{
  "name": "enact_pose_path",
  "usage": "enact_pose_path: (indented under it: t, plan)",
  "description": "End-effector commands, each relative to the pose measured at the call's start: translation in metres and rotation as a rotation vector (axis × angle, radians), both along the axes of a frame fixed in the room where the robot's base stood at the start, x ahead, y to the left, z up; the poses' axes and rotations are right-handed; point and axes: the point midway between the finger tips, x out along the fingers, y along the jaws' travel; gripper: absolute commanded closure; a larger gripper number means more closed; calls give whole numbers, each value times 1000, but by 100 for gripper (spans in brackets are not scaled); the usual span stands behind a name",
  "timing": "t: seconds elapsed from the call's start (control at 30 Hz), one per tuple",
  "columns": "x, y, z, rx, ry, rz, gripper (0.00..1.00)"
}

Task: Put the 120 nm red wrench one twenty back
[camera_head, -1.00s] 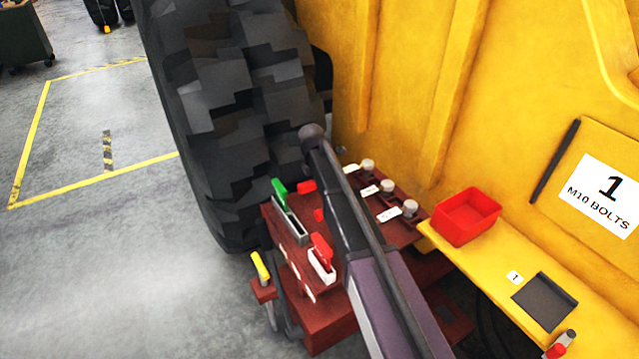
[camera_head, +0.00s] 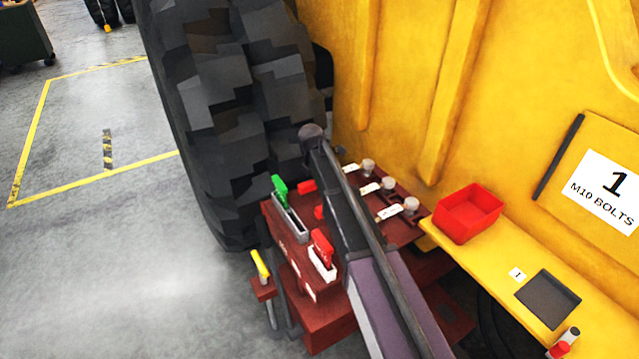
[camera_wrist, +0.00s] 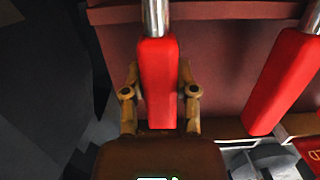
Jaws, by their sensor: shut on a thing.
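A red wrench handle (camera_wrist: 158,105) with a metal shaft is upright in the middle of the wrist view. My gripper (camera_wrist: 160,80) is shut on it, one brown finger on each side. I cannot read a label on this handle. A second red handle (camera_wrist: 284,84) with its own shaft stands tilted at the right, apart from my gripper. In the head view my arm hides my gripper. A dark red cart (camera_head: 328,325) stands there. On it are a red-handled tool in a white holder (camera_head: 321,266) and a green-handled one in a grey holder (camera_head: 291,217).
Several grey-topped pegs with white tags stand at the cart's back right. A red bin (camera_head: 468,213) sits on a yellow ledge (camera_head: 490,272) beside a dark pad (camera_head: 548,299). A big tyre (camera_head: 235,110) and yellow machine body stand behind. Open floor lies at the left.

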Motion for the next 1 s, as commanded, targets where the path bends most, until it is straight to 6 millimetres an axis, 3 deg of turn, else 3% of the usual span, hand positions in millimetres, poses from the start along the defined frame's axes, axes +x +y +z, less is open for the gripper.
enact_pose_path:
  t: [0.6, 0.63, 0.73, 1.0]
  plan:
    - [0, 0, -1, -1, -1, 0, 100]
    - [0, 0, 0, -1, -1, 0, 54]
    - [0, 0, 0, -1, -1, 0, 24]
    - [0, 0, 0, 0, 0, 0, 22]
